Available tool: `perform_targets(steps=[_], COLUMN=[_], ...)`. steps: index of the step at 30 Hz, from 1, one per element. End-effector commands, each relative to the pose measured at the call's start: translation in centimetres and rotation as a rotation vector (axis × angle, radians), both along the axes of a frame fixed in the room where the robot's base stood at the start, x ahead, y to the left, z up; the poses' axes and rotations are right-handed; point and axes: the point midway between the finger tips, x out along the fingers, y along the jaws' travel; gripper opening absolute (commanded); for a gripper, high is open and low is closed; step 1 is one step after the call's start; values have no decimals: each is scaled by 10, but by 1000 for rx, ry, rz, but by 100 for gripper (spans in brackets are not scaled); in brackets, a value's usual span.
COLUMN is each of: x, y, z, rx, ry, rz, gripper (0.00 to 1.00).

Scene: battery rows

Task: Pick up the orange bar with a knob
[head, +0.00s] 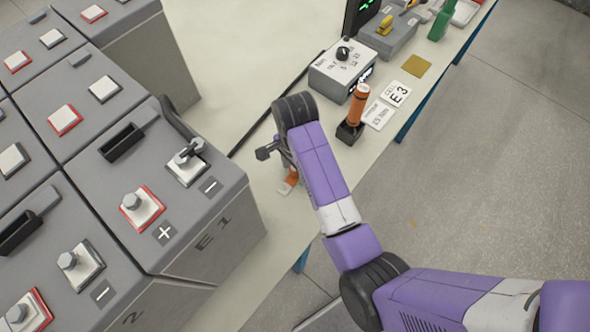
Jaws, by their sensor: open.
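A small orange piece (291,179) shows low on the pale bench, just left of my purple arm link. It looks like part of the orange bar, but my wrist and arm cover the rest, and I cannot make out its knob. My gripper (287,168) points down right over it, mostly hidden behind my own arm. It is open; I cannot tell whether its fingers touch the piece. An orange upright handle (358,104) stands in a black holder (349,132) to the right of my arm.
Grey battery blocks (205,212) with terminals stand close on the left; a black cable handle (178,122) sits at one terminal. A dial box (343,72), an E3 card (396,94) and a brown square (416,65) lie further back. The bench's right edge is near my arm.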

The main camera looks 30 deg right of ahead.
Motion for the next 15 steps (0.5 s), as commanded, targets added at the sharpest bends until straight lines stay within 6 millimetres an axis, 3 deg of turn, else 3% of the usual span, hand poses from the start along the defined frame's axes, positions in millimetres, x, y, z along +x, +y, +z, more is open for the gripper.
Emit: perform_targets(steps=[3, 11, 15], x=[0, 0, 0], y=[0, 0, 0], z=[0, 0, 0], rx=[0, 0, 0], ry=[0, 0, 0], rz=[0, 0, 0], gripper=[53, 2, 0])
